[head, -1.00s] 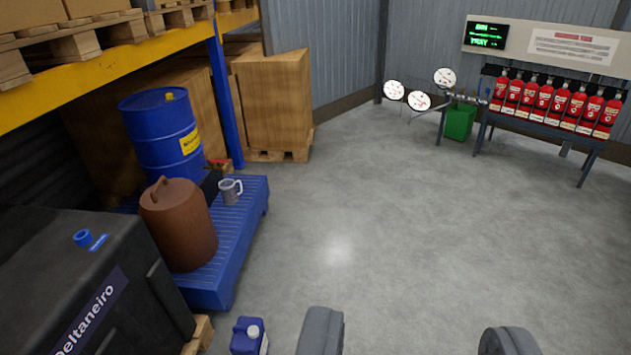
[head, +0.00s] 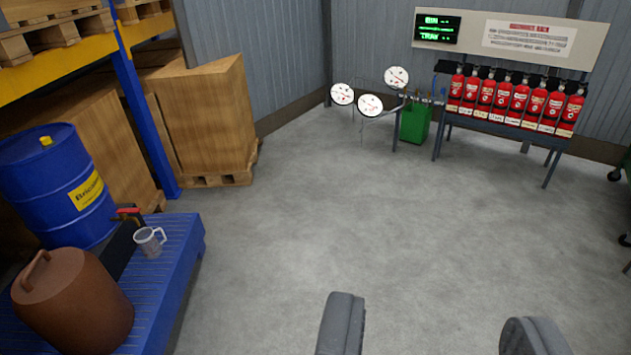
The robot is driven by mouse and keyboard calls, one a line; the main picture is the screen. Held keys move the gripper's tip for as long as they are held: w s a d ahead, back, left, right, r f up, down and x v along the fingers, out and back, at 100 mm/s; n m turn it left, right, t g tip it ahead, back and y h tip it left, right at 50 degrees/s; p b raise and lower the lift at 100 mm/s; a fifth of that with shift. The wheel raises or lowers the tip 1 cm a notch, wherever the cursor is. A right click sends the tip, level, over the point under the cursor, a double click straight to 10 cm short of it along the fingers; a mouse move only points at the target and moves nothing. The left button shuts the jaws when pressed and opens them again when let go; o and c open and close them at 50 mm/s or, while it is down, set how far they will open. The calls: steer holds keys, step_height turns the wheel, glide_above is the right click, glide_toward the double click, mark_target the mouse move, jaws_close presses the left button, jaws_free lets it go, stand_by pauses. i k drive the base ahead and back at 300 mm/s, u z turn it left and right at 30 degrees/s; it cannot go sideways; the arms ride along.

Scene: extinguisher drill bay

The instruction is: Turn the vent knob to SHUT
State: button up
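No vent knob can be made out for certain in the head view. Three white round gauges (head: 370,105) stand on a thin frame at the back, left of the extinguisher rack. Any knob on the pipework there is too small to tell. A red-handled tap (head: 128,212) shows by the blue drum at left. My gripper (head: 440,345) is at the bottom edge, its two grey fingers wide apart with only bare floor between them. It is far from the gauges and touches nothing in view.
Red extinguishers (head: 520,98) stand on a rack at the back right, with a green bin (head: 414,124) beside it. The middle floor is clear.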

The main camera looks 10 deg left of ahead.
mark_target(45, 141)
steer(key=i, duration=2.8)
steer(key=u, duration=0.65)
steer(key=i, duration=1.4)
steer(key=u, duration=1.5)
steer(key=i, duration=1.3)
steer(key=u, duration=0.65)
steer(key=k, duration=0.85)
steer(key=u, duration=0.15)
steer(key=i, duration=0.55)
